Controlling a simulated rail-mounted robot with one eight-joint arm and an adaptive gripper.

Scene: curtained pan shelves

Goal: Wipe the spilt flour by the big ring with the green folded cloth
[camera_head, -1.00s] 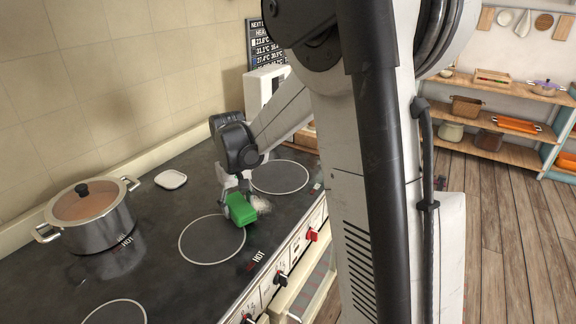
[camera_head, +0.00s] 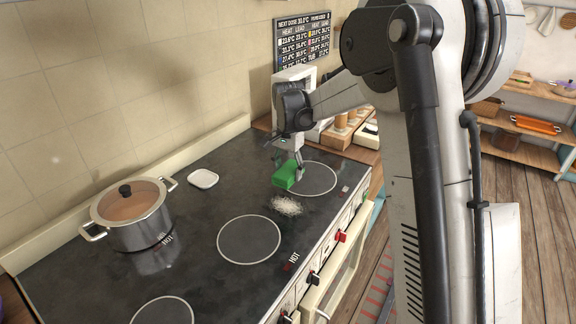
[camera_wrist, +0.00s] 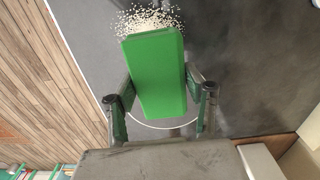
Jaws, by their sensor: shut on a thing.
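The green folded cloth (camera_head: 287,175) is held in my gripper (camera_head: 288,160) at the near-left side of the far ring (camera_head: 318,178) on the dark hob. The wrist view shows the cloth (camera_wrist: 155,75) between both fingers of my gripper (camera_wrist: 158,92), which is shut on it. The spilt flour (camera_head: 287,206) is a white speckled patch between the far ring and the middle ring (camera_head: 249,240). In the wrist view the flour (camera_wrist: 148,20) shows just beyond the cloth's far end. I cannot tell whether the cloth touches the hob.
A lidded steel pot (camera_head: 133,215) stands at the hob's left. A small white dish (camera_head: 203,179) lies near the back wall. Knobs, one red (camera_head: 341,237), line the front edge. Wooden holders with jars (camera_head: 345,125) stand beyond the hob.

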